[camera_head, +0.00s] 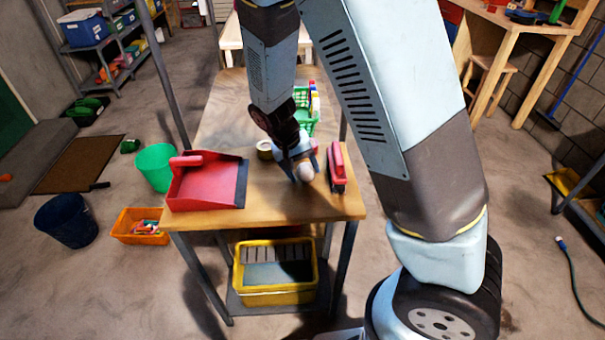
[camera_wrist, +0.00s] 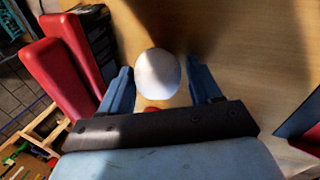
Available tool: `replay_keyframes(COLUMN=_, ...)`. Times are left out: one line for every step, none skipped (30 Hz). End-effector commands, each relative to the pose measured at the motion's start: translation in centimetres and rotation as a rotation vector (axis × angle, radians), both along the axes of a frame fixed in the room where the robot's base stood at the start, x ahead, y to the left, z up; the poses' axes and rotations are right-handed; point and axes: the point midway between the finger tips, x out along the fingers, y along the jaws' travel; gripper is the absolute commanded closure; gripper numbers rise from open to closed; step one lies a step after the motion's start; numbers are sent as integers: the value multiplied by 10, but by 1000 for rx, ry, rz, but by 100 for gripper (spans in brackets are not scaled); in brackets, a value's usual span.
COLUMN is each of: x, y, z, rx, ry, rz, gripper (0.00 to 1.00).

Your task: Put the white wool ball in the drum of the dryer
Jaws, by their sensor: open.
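The white wool ball (camera_wrist: 157,74) rests on the wooden table and sits between the two open fingers of my gripper (camera_wrist: 160,90) in the wrist view. A gap shows on each side of the ball, wider on the right. In the head view the ball (camera_head: 305,171) is near the table's front edge, with my gripper (camera_head: 306,166) reaching down around it from above. My gripper is open. The dryer and its drum are not in view.
A tape roll (camera_head: 265,150) and a green basket (camera_head: 303,124) are behind. A yellow tub (camera_head: 272,297) sits below.

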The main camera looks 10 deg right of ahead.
Motion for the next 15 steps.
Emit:
replay_keyframes(x=0, y=0, z=0, rx=0, ry=0, rz=0, gripper=36)
replay_keyframes(x=0, y=0, z=0, rx=0, ry=0, rz=0, gripper=38)
replay_keyframes(x=0, y=0, z=0, rx=0, ry=0, rz=0, gripper=41)
replay_keyframes(x=0, y=0, z=0, rx=0, ry=0, rz=0, gripper=44)
replay_keyframes(x=0, y=0, z=0, rx=0, ry=0, rz=0, gripper=47)
replay_keyframes(x=0, y=0, z=0, rx=0, ry=0, rz=-1, gripper=51)
replay_keyframes(x=0, y=0, z=0, rx=0, ry=0, rz=0, gripper=54)
replay_keyframes(x=0, y=0, z=0, rx=0, ry=0, rz=-1, gripper=57)
replay_keyframes(x=0, y=0, z=0, rx=0, ry=0, rz=-1, gripper=61)
replay_keyframes(x=0, y=0, z=0, rx=0, ry=0, rz=-1, gripper=63)
replay_keyframes(x=0, y=0, z=0, rx=0, ry=0, rz=-1, gripper=66)
replay_keyframes(x=0, y=0, z=0, rx=0, ry=0, rz=-1, gripper=70)
replay_keyframes(x=0, y=0, z=0, rx=0, ry=0, rz=-1, gripper=73)
replay_keyframes(x=0, y=0, z=0, rx=0, ry=0, rz=-1, gripper=76)
replay_keyframes(x=0, y=0, z=0, rx=0, ry=0, rz=-1, gripper=79)
